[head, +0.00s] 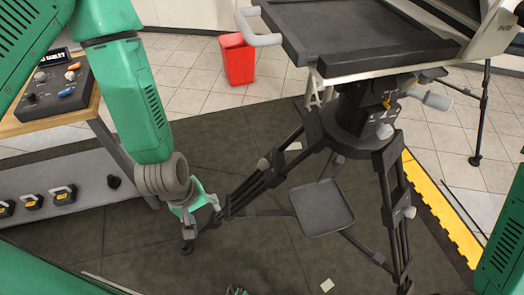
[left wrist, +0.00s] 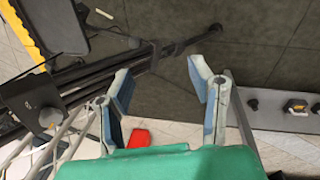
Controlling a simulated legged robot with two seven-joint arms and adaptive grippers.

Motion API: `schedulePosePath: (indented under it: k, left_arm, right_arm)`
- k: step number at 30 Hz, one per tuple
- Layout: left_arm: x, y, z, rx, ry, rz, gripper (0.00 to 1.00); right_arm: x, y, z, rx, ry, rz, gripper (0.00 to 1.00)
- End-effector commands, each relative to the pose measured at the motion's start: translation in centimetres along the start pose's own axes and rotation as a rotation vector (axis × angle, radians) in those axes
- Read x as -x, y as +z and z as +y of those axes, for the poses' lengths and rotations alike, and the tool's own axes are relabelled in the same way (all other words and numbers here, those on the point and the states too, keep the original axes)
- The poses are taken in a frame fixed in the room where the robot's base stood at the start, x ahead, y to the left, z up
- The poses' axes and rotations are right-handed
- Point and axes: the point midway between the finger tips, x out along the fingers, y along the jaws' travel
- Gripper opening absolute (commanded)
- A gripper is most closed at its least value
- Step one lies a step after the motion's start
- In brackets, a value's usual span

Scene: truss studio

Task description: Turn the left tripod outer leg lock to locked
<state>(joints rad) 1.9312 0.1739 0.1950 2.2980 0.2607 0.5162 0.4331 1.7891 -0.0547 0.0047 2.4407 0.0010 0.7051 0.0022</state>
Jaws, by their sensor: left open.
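The black tripod (head: 345,125) stands on the dark mat, its left leg (head: 272,178) slanting down to a foot at lower left. A grey knob (head: 263,163) sits on this leg's upper part; it also shows in the left wrist view (left wrist: 48,117). A dark collar (left wrist: 168,48) sits lower on the leg; I cannot tell whether any lock is turned. My left gripper (head: 203,206) is open beside the leg's lower part. In the left wrist view its fingers (left wrist: 160,76) are spread with nothing held, the leg passing beyond them. My right gripper is not clearly visible.
A flat grey tray (head: 322,208) sits between the legs. A wooden bench (head: 60,122) with a control box (head: 52,88) and a low shelf stand at left. A red bin (head: 238,60) is behind. Yellow edging (head: 440,205) lies at right. The mat's front is mostly clear.

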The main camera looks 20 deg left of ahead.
Motion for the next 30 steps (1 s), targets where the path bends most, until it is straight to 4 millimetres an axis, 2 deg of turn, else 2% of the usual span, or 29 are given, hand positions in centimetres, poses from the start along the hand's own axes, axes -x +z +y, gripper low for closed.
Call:
schedulePosePath:
  k: [1,9,12,15,20,30]
  left_arm:
    - [1.2,-0.8,1.9,0.102,0.031,-0.004,0.49]
    - [7.2,-4.8,11.2,0.664,0.184,-0.1,0.49]
    - [9.3,-5.9,13.7,0.816,0.23,-0.15,0.49]
    - [10.2,-6.6,14.8,0.897,0.25,-0.181,0.49]
    - [8.6,-6.6,15.2,0.911,0.249,-0.187,0.49]
    - [1.8,-6.1,17.2,0.905,0.249,-0.186,0.49]
  right_arm:
    - [0.8,-0.1,0.0,0.0,0.0,0.0,0.4]
    - [3.1,-0.2,0.0,0.0,0.0,0.0,0.4]
    - [3.6,-0.2,0.0,0.0,0.0,0.0,0.4]
    - [3.8,-0.2,0.0,0.0,0.0,0.0,0.4]
    - [3.5,-0.2,0.0,0.0,0.0,0.0,0.4]
    - [3.0,-0.2,0.0,0.0,0.0,0.0,0.4]
